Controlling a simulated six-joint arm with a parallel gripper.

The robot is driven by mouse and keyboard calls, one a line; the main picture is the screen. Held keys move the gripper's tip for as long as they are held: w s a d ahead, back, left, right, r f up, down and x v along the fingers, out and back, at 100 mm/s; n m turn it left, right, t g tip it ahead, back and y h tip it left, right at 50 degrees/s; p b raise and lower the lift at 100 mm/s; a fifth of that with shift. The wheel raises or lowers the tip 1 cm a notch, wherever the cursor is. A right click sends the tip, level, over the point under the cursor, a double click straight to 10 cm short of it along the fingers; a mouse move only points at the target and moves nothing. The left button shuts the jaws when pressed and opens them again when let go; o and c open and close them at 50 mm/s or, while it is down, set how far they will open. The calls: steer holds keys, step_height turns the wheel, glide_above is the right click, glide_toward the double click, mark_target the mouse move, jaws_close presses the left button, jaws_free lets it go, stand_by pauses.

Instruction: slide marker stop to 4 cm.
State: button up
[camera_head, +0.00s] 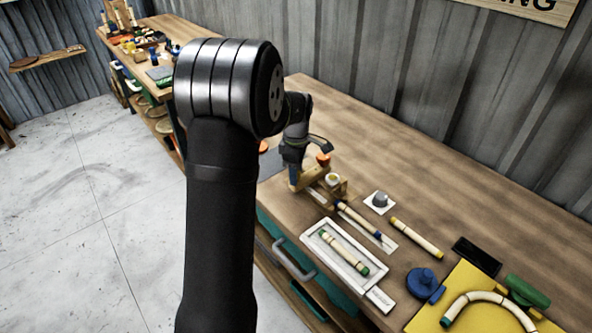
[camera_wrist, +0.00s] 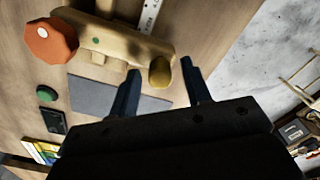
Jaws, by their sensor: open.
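The marker stop appears to be a pale wooden block (camera_wrist: 105,40) across a ruler strip (camera_wrist: 150,14) in the wrist view. An orange octagonal knob (camera_wrist: 50,40) sits at its left end, and a rounded olive-yellow knob (camera_wrist: 160,72) at its right end. My gripper (camera_wrist: 161,66) is open, its fingers on either side of the olive knob in the picture. I cannot tell whether they touch it. In the head view my gripper (camera_head: 294,184) is low at the wooden fixture (camera_head: 335,190), below its orange knob (camera_head: 323,159). The ruler's markings are too small to read.
A cane piece with a blue end (camera_head: 358,219) extends from the fixture. A white tray (camera_head: 318,233) holds another cane piece. A grey knob (camera_head: 379,200), blue round part (camera_head: 424,280) and yellow board (camera_head: 460,285) stand further right. The back of the bench is clear.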

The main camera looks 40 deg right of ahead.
jaws_close()
steer(key=shift+s, duration=1.75)
jaws_free()
step_height(320, 180, up, 17)
steer(key=shift+r, duration=0.2)
steer(key=shift+f, duration=0.15)
